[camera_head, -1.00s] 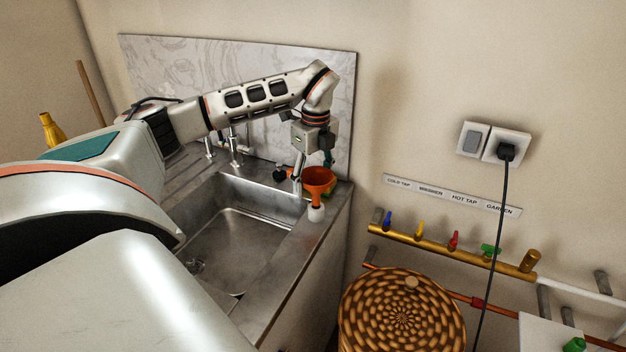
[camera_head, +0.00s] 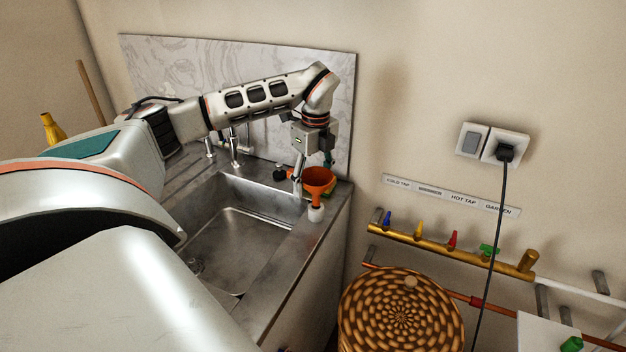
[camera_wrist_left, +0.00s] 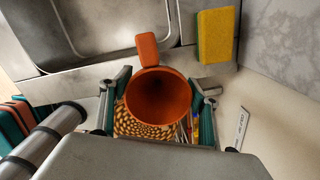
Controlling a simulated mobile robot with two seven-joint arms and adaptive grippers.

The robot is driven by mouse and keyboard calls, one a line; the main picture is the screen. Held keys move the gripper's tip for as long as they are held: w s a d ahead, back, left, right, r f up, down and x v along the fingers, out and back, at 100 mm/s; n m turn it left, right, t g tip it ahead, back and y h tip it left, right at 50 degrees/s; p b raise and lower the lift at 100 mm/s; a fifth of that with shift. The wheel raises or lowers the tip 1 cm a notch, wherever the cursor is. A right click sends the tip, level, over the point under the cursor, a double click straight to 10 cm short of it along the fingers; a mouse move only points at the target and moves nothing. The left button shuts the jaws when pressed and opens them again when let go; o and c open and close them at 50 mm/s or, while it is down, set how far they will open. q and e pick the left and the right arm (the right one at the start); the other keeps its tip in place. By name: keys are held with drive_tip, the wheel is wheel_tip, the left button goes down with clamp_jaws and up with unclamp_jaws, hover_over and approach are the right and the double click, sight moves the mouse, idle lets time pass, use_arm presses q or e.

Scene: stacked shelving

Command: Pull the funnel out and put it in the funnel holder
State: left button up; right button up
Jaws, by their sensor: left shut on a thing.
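My left gripper (camera_head: 307,172) reaches down from above and is shut on the funnel. In the left wrist view the funnel's round mouth (camera_wrist_left: 158,97) sits between the two fingers, with its tab pointing away toward the sink. I cannot make out a funnel holder. My right gripper is not in view.
The steel sink (camera_head: 240,262) lies left of the funnel. A yellow-green sponge (camera_wrist_left: 216,36) lies close beside it. A woven basket (camera_head: 402,312) stands below the counter at right. A brass pipe with coloured taps (camera_head: 452,250) and a hanging black cable (camera_head: 492,240) are on the wall.

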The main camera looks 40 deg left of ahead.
sight(315, 182)
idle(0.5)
use_arm(q)
drive_tip(key=shift+f+b, duration=0.8)
drive_tip(key=shift+f, duration=1.3)
drive_tip(key=o, duration=1.1)
drive_tip(key=shift+o, duration=0.2)
drive_tip(key=shift+r, duration=0.1)
drive_tip(key=shift+r, duration=0.2)
drive_tip(key=r, duration=1.1)
drive_tip(key=shift+d+r, duration=0.25)
drive_tip(key=shift+d, duration=0.05)
drive_tip(key=shift+s+f, duration=0.1)
